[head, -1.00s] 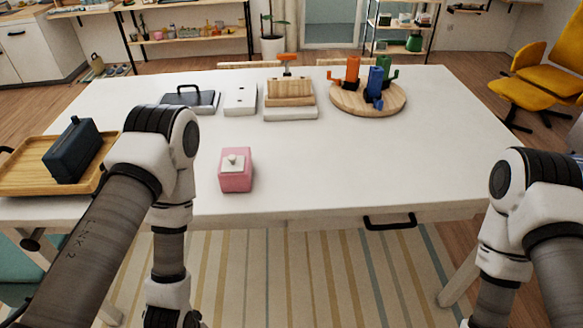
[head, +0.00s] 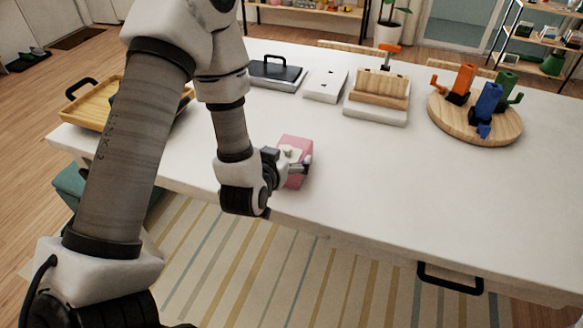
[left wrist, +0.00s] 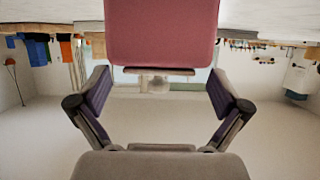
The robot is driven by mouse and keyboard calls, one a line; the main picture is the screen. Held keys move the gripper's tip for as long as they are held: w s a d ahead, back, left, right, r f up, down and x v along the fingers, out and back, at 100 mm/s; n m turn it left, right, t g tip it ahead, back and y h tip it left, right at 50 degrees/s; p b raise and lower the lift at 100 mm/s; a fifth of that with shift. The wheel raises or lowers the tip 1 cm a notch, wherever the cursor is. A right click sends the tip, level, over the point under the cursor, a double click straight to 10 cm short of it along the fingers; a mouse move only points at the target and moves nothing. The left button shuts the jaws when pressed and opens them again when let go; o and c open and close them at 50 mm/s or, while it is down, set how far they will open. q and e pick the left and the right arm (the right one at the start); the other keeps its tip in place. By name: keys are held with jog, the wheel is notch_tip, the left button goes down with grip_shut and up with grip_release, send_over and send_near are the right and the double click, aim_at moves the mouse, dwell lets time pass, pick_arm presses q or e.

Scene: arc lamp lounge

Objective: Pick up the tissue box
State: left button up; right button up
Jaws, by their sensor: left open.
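The tissue box (head: 297,142) is pink with a pale tissue tuft on top. It stands on the white table (head: 400,185) near its front edge. My left gripper (head: 291,165) reaches it from the left, and its fingers partly hide the box. In the left wrist view the pink box (left wrist: 162,35) fills the top middle. There my left gripper (left wrist: 160,82) is open, its fingers spread to either side of the box's near end. I cannot tell whether either finger touches it. My right gripper is not in view.
A wooden tray (head: 88,103) is at the left, partly behind my left arm. The table right of the box is clear.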

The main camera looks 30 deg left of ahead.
pick_arm(q)
jog(key=x, duration=0.1)
jog(key=p+x, duration=0.1)
jog(key=x, duration=0.1)
jog(key=shift+w+r, duration=0.25)
jog(key=shift+w+a+f, duration=0.1)
jog(key=shift+w+f, duration=0.2)
jog(key=shift+w, duration=0.05)
jog(key=shift+w, duration=0.1)
jog(key=c, duration=1.2)
jog(key=shift+r, duration=0.1)
